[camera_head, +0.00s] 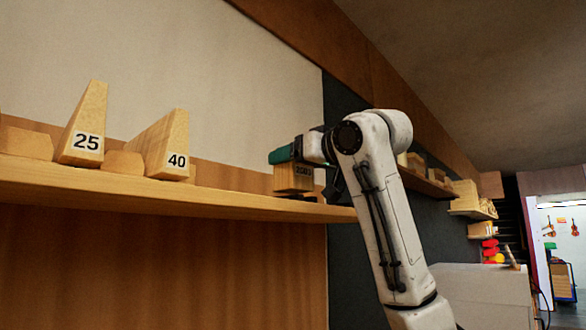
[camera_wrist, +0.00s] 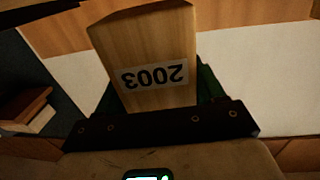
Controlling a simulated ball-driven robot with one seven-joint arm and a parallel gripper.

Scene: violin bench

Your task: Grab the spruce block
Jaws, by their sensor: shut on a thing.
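The spruce block (camera_head: 293,178) is a pale wooden block at the right end of the long shelf, with a dark number on its front. In the wrist view the block (camera_wrist: 150,45) fills the upper middle, and its white label reads 2003 upside down. My gripper (camera_head: 283,155), with green fingers, is shut on the block from above. In the wrist view a green finger shows on each side of it. I cannot tell whether the block's underside touches the shelf.
The wooden shelf (camera_head: 150,188) also carries wedges marked 25 (camera_head: 87,125) and 40 (camera_head: 172,145), left of my gripper. More blocks stand on shelves (camera_head: 472,212) at the right. A pale cabinet (camera_head: 485,290) stands at the lower right.

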